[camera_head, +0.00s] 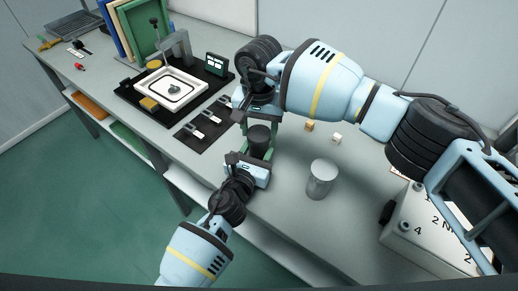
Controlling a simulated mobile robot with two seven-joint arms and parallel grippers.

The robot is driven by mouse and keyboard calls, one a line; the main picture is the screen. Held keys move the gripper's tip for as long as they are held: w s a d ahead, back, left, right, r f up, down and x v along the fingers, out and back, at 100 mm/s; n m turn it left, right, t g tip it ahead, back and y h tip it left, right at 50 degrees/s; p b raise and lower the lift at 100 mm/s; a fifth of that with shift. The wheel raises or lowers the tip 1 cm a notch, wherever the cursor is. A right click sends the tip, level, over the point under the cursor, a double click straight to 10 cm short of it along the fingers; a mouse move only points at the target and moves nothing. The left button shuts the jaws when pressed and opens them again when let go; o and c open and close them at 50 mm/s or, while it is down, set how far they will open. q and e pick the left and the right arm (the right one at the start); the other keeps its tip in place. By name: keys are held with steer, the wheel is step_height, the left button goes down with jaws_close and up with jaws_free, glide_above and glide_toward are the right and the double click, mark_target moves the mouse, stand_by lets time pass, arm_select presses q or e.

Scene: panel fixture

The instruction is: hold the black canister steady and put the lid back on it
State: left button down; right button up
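The black canister (259,140) stands upright near the front edge of the grey bench. My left gripper (258,150) comes in from the front edge, with its greenish fingers on either side of the canister and apparently closed on it. My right gripper (252,112) is just behind and above the canister, pointing down. Its fingertips are largely hidden by its own body, so I cannot tell whether they hold anything. I cannot make out the lid as a separate thing.
A silver cylinder (321,179) stands right of the canister. Two small cubes (309,126) lie behind it. A dark mat with tools (203,125) and a white tray (172,90) are to the left. A white box (425,235) with numbers is at the right.

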steer(key=shift+c, duration=0.7)
steer(key=m, duration=0.3)
steer(key=shift+m, duration=0.3)
steer(key=m, duration=2)
steer(key=shift+m, duration=0.3)
steer(key=m, duration=0.4)
steer(key=shift+m, duration=0.4)
steer(key=m, duration=0.4)
steer(key=shift+m, duration=0.4)
steer(key=m, duration=0.3)
steer(key=shift+f+m, duration=0.1)
steer(key=shift+m, duration=0.3)
steer(key=o, duration=1.2)
steer(key=shift+c, duration=0.2)
step_height(320, 180, up, 12)
